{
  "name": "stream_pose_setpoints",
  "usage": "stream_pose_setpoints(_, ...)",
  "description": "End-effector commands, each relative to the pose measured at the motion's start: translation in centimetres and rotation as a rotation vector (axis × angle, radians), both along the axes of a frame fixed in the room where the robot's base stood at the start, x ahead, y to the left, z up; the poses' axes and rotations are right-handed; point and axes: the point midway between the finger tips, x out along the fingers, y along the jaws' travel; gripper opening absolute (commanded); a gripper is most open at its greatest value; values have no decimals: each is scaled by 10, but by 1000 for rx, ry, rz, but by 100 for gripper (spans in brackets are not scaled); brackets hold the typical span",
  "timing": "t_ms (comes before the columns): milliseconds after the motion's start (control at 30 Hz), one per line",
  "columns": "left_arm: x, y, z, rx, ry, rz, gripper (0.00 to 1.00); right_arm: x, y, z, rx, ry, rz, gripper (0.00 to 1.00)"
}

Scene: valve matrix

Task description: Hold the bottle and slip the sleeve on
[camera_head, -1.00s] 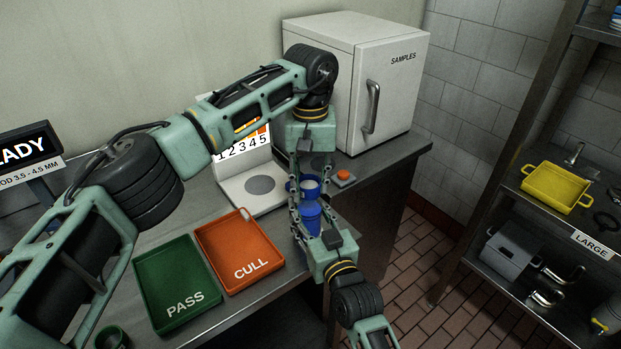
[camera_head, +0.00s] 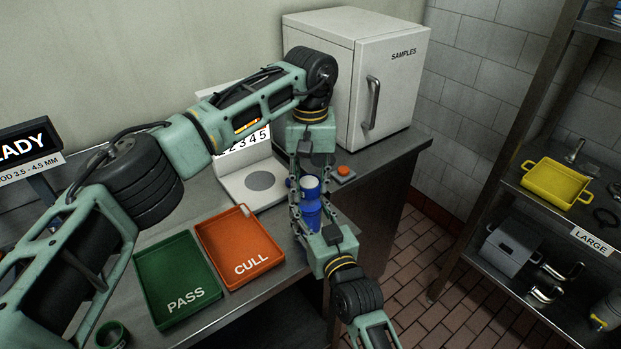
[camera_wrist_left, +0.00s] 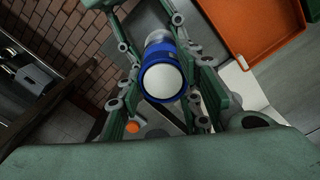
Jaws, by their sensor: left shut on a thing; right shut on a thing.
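My left gripper (camera_head: 308,182) reaches down over the counter edge. It is shut on a blue ring-like sleeve (camera_wrist_left: 150,73), its fingers on both sides of it in the left wrist view. A white round top (camera_wrist_left: 163,83) fills the ring; it looks like the bottle's top. My right gripper (camera_head: 312,222) comes up from the lower right and is shut on that lower body. The fingers hide much of both, and how deep the sleeve sits on the bottle is hard to tell.
A green PASS tray (camera_head: 153,272) and an orange CULL tray (camera_head: 222,236) lie on the counter to the left. A white numbered stand (camera_head: 240,183) and a SAMPLES cabinet (camera_head: 395,95) are behind. A shelf with a yellow tray (camera_head: 553,185) stands at the right.

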Motion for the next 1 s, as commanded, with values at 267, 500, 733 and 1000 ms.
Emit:
stream_pose_setpoints(267,0,0,-4,0,1,0,23,0,0,0,0,1,0,11)
stream_pose_setpoints(500,0,0,-7,0,1,0,23,0,0,0,0,1,0,11)
stream_pose_setpoints(733,0,0,-8,1,1,0,23,0,0,0,0,1,0,11)
stream_pose_setpoints(1000,0,0,-8,1,1,0,48,0,0,0,0,0,0,11)
